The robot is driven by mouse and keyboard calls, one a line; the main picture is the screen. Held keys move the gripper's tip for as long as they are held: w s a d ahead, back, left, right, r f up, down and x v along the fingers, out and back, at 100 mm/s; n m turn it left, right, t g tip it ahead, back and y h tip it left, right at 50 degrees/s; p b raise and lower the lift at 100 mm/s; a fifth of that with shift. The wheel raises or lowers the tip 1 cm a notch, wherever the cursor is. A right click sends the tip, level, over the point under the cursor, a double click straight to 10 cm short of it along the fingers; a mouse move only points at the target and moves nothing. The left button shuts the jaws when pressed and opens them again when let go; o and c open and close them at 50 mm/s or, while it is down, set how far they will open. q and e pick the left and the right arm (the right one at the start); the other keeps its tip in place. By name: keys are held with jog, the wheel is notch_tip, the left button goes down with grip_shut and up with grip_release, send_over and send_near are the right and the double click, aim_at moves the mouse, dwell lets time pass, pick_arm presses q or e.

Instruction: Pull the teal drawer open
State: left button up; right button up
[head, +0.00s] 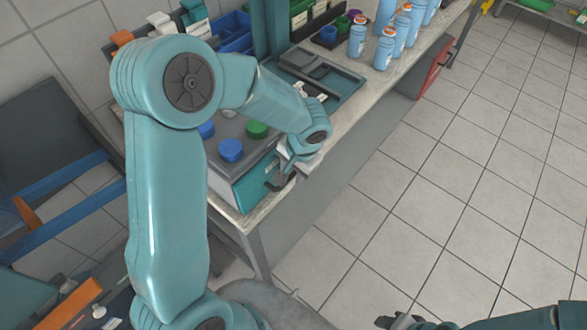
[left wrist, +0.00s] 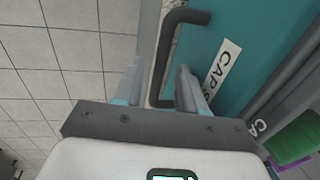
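The teal drawer (head: 256,186) is in the grey cabinet at the near end of the bench, and its front looks closed or nearly so. Its dark bar handle (left wrist: 162,62) and a white label reading "CAPS" (left wrist: 222,68) show in the left wrist view. My left gripper (head: 282,178) is at the handle. In the left wrist view its fingers (left wrist: 158,86) stand apart, one on each side of the handle bar, with gaps visible. My right gripper (head: 398,321) is low at the bottom edge of the head view, away from the drawer, partly cut off.
Blue and green caps (head: 231,150) stand on the cabinet top (head: 222,178). Light-blue bottles (head: 385,48) and trays stand farther along the bench. The tiled floor (head: 440,190) right of the bench is clear. A blue-framed chair (head: 55,190) stands at left.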

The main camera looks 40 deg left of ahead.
pick_arm(q)
grip_shut()
jog(key=s+d+b, duration=0.1)
jog(key=d+b, duration=0.5)
jog(key=d, duration=1.5)
jog(key=shift+s+d, duration=0.15)
jog(key=shift+s, duration=0.15)
jog(key=shift+o, duration=0.3)
grip_release()
jog(key=shift+r, duration=0.1)
jog(key=d+r, duration=0.3)
jog(key=r, duration=1.3)
jog(key=shift+s, duration=0.15)
jog(key=shift+s+d+f, duration=0.1)
jog(key=shift+d, duration=0.05)
